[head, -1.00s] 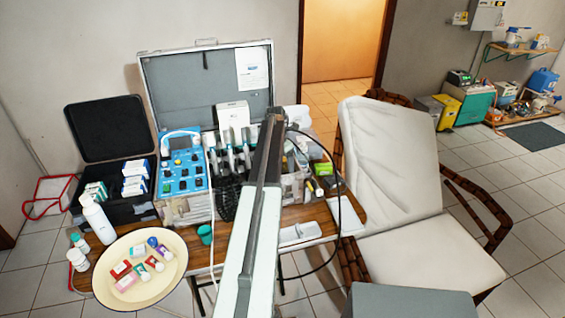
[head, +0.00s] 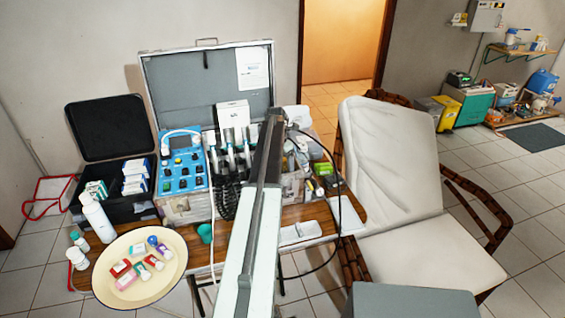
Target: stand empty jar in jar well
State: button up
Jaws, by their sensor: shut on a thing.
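My arm runs up the middle of the head view from the bottom edge to the open silver case (head: 207,85). My gripper at its far end is hidden behind the arm, so its jaws and anything in them do not show. I cannot pick out the empty jar or the jar well for sure. The part of the table and case behind my arm is hidden. Several small containers with red, blue and purple parts lie on a round cream tray (head: 130,290) at the lower left.
The case holds a blue control unit (head: 181,170) and a row of handpieces. A green cup (head: 205,232) stands at the table (head: 235,213) front. White bottles (head: 97,216) stand left.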

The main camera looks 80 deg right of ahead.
jog(key=o, duration=1.4)
jog(key=shift+a+f, duration=0.25)
jog(key=shift+a, duration=0.1)
jog(key=shift+o, duration=0.2)
jog(key=shift+d+r+p, duration=0.1)
jog(key=shift+r+p, duration=0.45)
jog(key=shift+p, duration=0.2)
notch_tip(320, 180, up, 7)
jog(key=p, duration=0.7)
jog(key=shift+w+a, duration=0.3)
jog(key=shift+w, duration=0.1)
jog(key=shift+r, duration=0.15)
